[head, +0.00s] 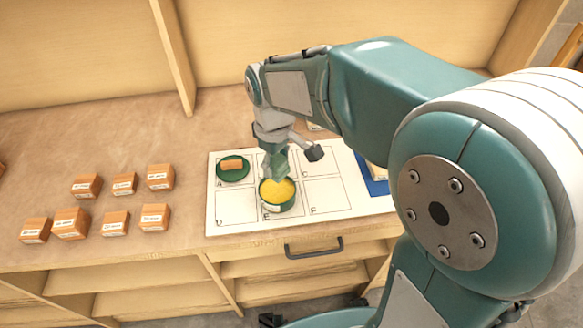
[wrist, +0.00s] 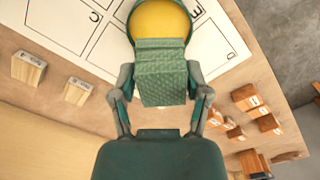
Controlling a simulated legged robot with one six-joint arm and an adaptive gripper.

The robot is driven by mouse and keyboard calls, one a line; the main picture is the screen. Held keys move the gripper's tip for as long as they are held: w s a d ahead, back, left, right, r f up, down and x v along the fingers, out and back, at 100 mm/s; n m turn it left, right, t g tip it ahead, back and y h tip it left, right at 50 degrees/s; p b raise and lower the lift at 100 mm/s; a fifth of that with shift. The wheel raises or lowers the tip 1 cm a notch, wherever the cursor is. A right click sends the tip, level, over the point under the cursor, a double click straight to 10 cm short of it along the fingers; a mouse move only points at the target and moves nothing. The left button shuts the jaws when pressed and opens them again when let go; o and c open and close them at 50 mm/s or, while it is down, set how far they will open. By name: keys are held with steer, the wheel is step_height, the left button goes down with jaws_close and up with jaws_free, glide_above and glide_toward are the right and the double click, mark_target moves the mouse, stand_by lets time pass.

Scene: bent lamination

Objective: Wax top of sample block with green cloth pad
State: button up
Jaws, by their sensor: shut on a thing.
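My gripper (head: 271,146) is shut on the green cloth pad (wrist: 162,72), which has a woven texture and sits between both fingers in the wrist view. In the head view the pad (head: 276,165) hangs at the round tin of yellow wax (head: 279,193). Its lower end overlaps the wax; I cannot tell whether they touch. The tin also shows beyond the pad in the wrist view (wrist: 160,20). A pale block (head: 377,170) is partly visible on a blue mat (head: 378,187), mostly hidden by my arm. I cannot tell if it is the sample block.
A white sheet with lettered cells (head: 325,193) lies under the tin. A green disc (head: 224,174) with a small brown block (head: 232,165) lies in cell A. Several orange-brown boxes (head: 71,223) stand left. Two pale wooden blocks (wrist: 28,68) (wrist: 77,91) stand beside the sheet.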

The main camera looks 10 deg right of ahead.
mark_target(277, 190)
steer(key=shift+w+a+f, duration=0.15)
steer(key=shift+w+f, duration=0.05)
steer(key=shift+f, duration=2.9)
steer(key=shift+s+f, duration=0.1)
steer(key=shift+f, duration=0.4)
steer(key=shift+r, duration=0.1)
steer(key=shift+r, duration=3.45)
